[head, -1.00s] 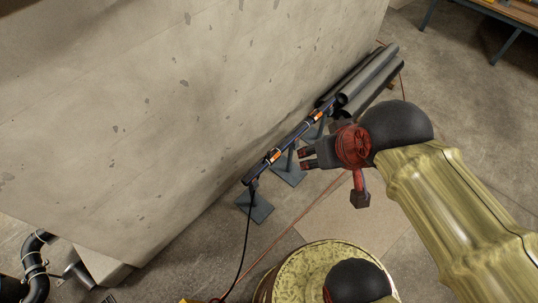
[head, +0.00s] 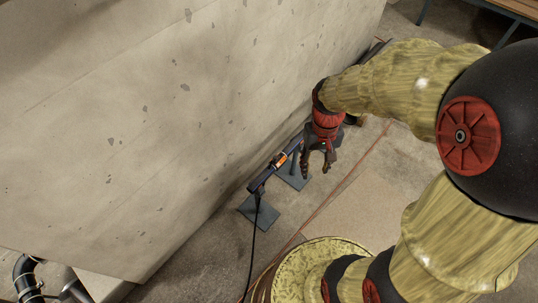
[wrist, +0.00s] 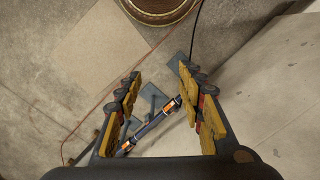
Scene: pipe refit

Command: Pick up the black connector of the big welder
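A black cable (head: 252,240) runs up to the near end of a dark pipe with orange bands (head: 262,181). A small dark piece at that end may be the black connector, but I cannot tell its shape. The welder is not identifiable. My gripper (head: 318,163) points down beside the pipe, its fingers apart and empty. In the wrist view my gripper (wrist: 159,74) is open, with the banded pipe (wrist: 152,125) crossing below and between its fingers. The cable (wrist: 192,42) passes toward the right finger, which hides where it ends.
A concrete wall (head: 150,110) stands close along the pipe's left side. Blue-grey stands (head: 262,213) are under the pipe. Black curved piping (head: 27,278) is at bottom left. A bench (head: 500,12) is at top right. A red line (head: 350,176) crosses the open floor.

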